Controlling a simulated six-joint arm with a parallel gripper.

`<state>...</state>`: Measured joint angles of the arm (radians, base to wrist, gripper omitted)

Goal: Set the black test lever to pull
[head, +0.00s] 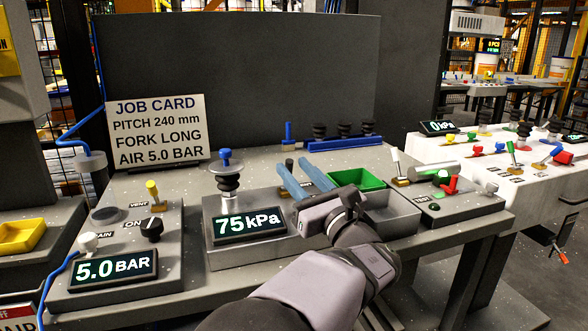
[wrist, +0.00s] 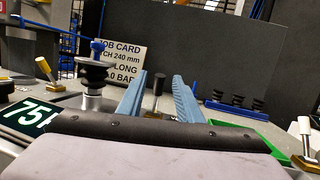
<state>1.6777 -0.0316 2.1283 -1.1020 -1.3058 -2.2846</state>
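In the wrist view, a black upright lever handle (wrist: 159,82) stands beyond my gripper (wrist: 158,84), in line with the gap between its two blue fingers. It looks like the test lever; its setting cannot be read.
A left panel has a 5.0 BAR display (head: 113,269), a black knob (head: 151,229) and a yellow lever (head: 153,192). A green tray (head: 358,180) and white lever (head: 398,165) are right of the gripper. A blue rack (head: 345,143) of cups stands behind, before a dark screen (head: 240,75).

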